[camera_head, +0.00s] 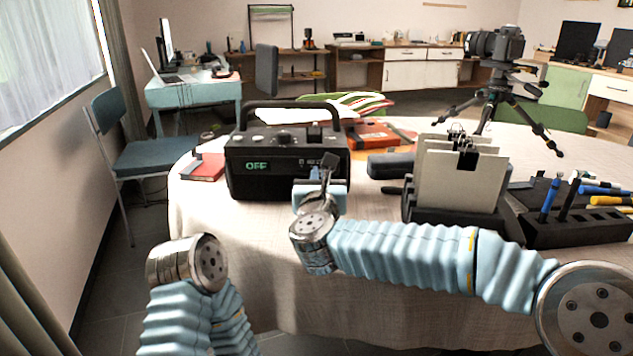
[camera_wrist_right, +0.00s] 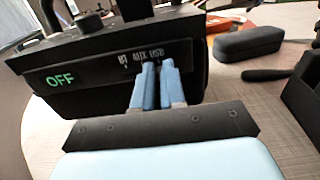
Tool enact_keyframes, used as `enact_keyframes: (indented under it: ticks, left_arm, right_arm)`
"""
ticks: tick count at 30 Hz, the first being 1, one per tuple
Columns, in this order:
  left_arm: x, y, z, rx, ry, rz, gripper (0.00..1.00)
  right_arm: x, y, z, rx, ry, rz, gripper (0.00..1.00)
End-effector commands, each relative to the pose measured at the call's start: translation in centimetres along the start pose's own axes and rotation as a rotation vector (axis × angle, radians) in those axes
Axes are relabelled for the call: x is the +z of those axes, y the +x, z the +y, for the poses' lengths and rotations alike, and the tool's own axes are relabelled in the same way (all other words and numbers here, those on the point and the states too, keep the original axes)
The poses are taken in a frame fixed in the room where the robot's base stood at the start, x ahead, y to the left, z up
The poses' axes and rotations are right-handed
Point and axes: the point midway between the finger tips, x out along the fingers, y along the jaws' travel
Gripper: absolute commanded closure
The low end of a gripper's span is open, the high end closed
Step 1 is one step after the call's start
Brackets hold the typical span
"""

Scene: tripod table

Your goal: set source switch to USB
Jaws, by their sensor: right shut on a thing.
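The black radio (camera_head: 240,182) stands on the table with a green OFF on its display. It also fills the upper left of the right wrist view (camera_wrist_right: 40,62). Its source strip reads a first label that is hard to make out, then AUX and USB (camera_wrist_right: 157,52). My right gripper (camera_head: 325,170) is at the right part of the radio's front. In the right wrist view its blue fingers (camera_wrist_right: 157,68) are close together just under AUX and USB, shut on the small source switch. The fingers hide the switch, so its exact position cannot be told. My left gripper is out of view.
A grey case (camera_head: 388,166) lies right of the radio, with a holder of upright boards (camera_head: 458,178) beyond it. A tool rack (camera_head: 575,228) and a camera tripod (camera_head: 497,95) are further right. A red book (camera_head: 203,168) lies left of the radio.

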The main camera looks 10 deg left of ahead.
Motion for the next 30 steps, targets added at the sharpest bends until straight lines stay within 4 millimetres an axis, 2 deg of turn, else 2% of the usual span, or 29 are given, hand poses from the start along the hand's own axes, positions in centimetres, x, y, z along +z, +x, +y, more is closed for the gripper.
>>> enact_keyframes:
  ticks: [2, 3, 7, 15, 19, 23, 30]
  left_arm:
    - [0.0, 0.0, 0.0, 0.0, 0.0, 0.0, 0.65]
    - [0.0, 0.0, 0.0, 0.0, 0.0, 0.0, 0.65]
    - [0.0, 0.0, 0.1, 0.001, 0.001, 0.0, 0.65]
    - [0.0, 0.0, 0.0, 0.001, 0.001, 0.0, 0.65]
    - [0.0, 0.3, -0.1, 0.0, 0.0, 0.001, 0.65]
    - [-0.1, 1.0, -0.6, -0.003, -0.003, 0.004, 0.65]
    - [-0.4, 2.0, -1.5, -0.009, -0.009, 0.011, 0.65]
  right_arm:
    - [-0.1, 0.1, -0.3, -0.009, -0.001, 0.003, 1.0]
    - [-0.1, 0.1, -0.3, -0.01, -0.001, 0.003, 0.84]
    - [-0.1, 0.1, -0.3, -0.009, 0.0, 0.002, 0.64]
    - [-0.1, 0.0, -0.2, -0.006, 0.0, 0.001, 0.64]
    - [-0.1, -0.8, -0.2, -0.005, -0.001, 0.0, 0.64]
    - [-0.2, -3.3, -0.2, -0.004, -0.002, -0.002, 0.64]
    - [-0.2, -9.2, -0.2, -0.005, -0.002, -0.002, 0.64]
